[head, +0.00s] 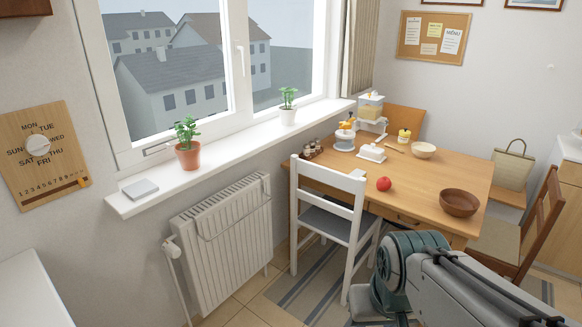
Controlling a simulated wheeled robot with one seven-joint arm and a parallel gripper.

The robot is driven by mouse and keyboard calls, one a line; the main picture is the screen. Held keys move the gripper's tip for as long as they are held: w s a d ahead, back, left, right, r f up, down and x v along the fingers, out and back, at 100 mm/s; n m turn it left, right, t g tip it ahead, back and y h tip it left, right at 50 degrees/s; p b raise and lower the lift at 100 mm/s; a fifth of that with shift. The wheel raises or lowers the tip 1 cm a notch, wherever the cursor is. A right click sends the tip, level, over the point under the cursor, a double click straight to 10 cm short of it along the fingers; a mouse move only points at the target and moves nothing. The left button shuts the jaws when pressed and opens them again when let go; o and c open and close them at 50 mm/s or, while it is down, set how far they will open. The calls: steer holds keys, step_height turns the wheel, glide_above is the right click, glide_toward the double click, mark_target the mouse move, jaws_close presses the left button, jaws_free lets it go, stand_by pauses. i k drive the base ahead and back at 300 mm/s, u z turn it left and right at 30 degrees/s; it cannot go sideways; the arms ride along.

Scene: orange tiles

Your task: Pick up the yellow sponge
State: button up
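I cannot make out a yellow sponge for certain in the head view. A small yellow item (404,135) stands on the wooden table (440,179) towards the back, too small to identify surely. A pale yellow block shape (370,110) shows in a white stand or appliance behind it. My arm reaches in from the lower right, in front of the table. The fingers of my gripper do not show, so its opening is hidden.
A white chair (328,190) stands at the table's near left side. A red apple (384,184), brown bowl (459,203), cream bowl (423,150) and white butter dish (371,153) are on the table. A radiator (225,240) sits below the windowsill (235,148). A striped rug covers floor.

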mark_target(358, 173)
steer(key=u, duration=0.45)
steer(key=i, duration=2.6)
steer(key=z, duration=1.75)
steer(key=i, duration=0.65)
steer(key=z, duration=0.55)
